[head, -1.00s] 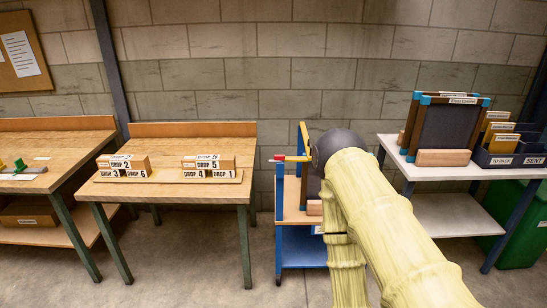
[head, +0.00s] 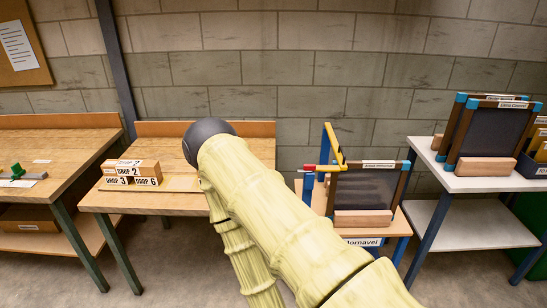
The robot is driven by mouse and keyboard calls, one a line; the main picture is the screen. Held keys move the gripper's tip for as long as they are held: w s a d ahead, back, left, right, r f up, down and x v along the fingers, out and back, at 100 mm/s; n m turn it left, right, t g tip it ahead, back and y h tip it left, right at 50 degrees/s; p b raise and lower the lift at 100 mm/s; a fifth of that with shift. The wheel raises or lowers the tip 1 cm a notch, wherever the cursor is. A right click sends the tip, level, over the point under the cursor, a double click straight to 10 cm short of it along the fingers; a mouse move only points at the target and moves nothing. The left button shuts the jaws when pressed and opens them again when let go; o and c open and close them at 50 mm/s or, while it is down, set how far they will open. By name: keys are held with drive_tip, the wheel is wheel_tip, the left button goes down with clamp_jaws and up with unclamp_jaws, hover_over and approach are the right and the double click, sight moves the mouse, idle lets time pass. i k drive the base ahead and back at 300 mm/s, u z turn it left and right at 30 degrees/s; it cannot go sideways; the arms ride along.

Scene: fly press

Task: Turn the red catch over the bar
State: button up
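The red catch (head: 308,168) is small and sits at the top of a blue post at the left side of a blue trolley. A short yellow piece (head: 326,168) runs level to the right from it. A yellow bar (head: 333,144) slants down beside it, toward a dark-screened frame (head: 366,190) standing on the trolley. At this size I cannot tell whether the catch lies over the bar. My arm in its pale yellow sleeve crosses the middle of the head view, left of the catch. My gripper is not visible, nor whether it holds anything.
The trolley top (head: 398,224) has a wood block (head: 363,218) before the frame. Left is a wooden table (head: 110,201) with labelled DROP blocks (head: 131,182). Right is a white table (head: 455,180) with more framed screens (head: 492,134). My arm hides part of the left table.

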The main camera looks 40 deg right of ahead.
sight(307, 169)
drive_tip(key=z, duration=0.2)
drive_tip(key=i, duration=1)
drive_tip(key=z, duration=0.6)
